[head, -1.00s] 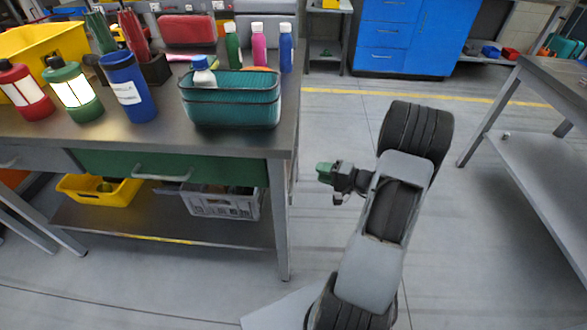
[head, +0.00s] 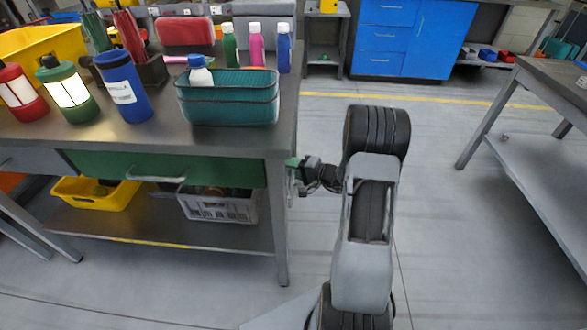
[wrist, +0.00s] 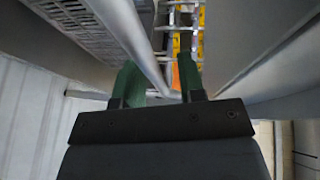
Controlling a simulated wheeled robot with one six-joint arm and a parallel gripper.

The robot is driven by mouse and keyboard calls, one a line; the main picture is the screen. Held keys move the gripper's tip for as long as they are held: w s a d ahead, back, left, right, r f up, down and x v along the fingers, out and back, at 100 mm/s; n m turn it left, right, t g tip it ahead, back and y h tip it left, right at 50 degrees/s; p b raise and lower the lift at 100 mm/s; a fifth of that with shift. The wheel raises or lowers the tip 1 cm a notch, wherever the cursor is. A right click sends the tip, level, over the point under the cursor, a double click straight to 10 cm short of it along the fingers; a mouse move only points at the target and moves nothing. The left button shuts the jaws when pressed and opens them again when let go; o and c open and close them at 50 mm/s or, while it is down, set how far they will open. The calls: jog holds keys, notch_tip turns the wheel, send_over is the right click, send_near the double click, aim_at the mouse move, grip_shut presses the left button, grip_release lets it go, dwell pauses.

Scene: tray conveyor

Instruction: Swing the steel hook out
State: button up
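My gripper (head: 292,164) is beside the right end of the workbench, just below the top, pointing left. In the wrist view its two green fingers (wrist: 158,68) are apart. A pale grey metal bar (wrist: 136,38) slants down to the gap between the fingers; I cannot tell whether it is the steel hook or part of the bench, or whether a finger touches it. In the head view the hook cannot be made out clearly; the bench end and my gripper cover that area.
The workbench (head: 225,143) carries a teal basket (head: 228,112), bottles, a blue tumbler (head: 125,92) and lanterns. A grey crate (head: 222,208) and yellow bin (head: 98,194) are on its lower shelf. Another table (head: 560,95) stands at right. The floor between is clear.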

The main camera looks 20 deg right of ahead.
jog(key=shift+c, duration=0.2)
grip_shut()
jog(key=shift+d, duration=0.1)
